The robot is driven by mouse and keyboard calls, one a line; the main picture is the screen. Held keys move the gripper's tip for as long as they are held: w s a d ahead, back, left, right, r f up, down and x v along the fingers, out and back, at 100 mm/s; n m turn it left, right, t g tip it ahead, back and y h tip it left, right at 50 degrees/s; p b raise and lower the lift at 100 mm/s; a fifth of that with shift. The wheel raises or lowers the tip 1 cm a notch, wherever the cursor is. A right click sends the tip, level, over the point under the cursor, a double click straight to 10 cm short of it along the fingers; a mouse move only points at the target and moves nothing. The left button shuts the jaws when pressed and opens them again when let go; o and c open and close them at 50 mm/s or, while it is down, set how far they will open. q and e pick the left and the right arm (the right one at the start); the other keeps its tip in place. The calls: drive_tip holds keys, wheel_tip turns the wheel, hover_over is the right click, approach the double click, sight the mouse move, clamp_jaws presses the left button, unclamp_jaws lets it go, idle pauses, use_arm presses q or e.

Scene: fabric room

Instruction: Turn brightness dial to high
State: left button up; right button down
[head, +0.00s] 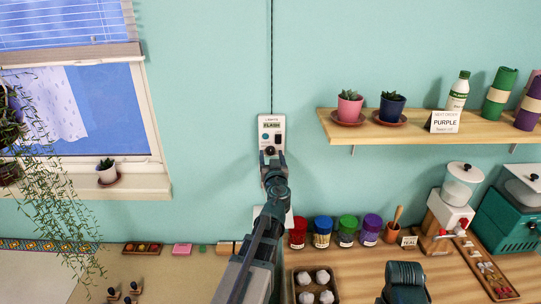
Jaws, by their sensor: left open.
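A white control panel (264,143) hangs on the teal wall, with a dark cable running up from it. It has a small label (271,125) that seems to read "FLASH", a blue round button at the left and a dark switch at the right. A dark round dial (270,150) sits low on the panel. My left gripper (271,157) is open, its fingers pointing up at the panel's lower part, on either side of the dial. I cannot tell whether they touch it. The dial's setting is too small to read.
A wooden shelf (420,134) with pots, a bottle and fabric rolls is at the right. Below, the counter (350,270) holds colored jars (346,232), a tray of white lumps (315,284) and machines. A window (100,105) and trailing plant are left. Wall around the panel is clear.

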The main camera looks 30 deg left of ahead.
use_arm(q)
clamp_jaws()
idle(0.4)
drive_tip(key=m+b, duration=0.1)
drive_tip(key=m, duration=0.5)
drive_tip(key=shift+f, duration=0.1)
drive_tip(key=m, duration=0.5)
drive_tip(key=shift+a+m+t, duration=0.1)
drive_tip(key=shift+m+t, duration=0.2)
drive_tip(key=m, duration=0.5)
drive_tip(key=shift+m+t+b, duration=0.3)
drive_tip(key=shift+m, duration=0.1)
drive_tip(key=m+h, duration=0.1)
drive_tip(key=m, duration=0.4)
drive_tip(key=shift+m, duration=0.3)
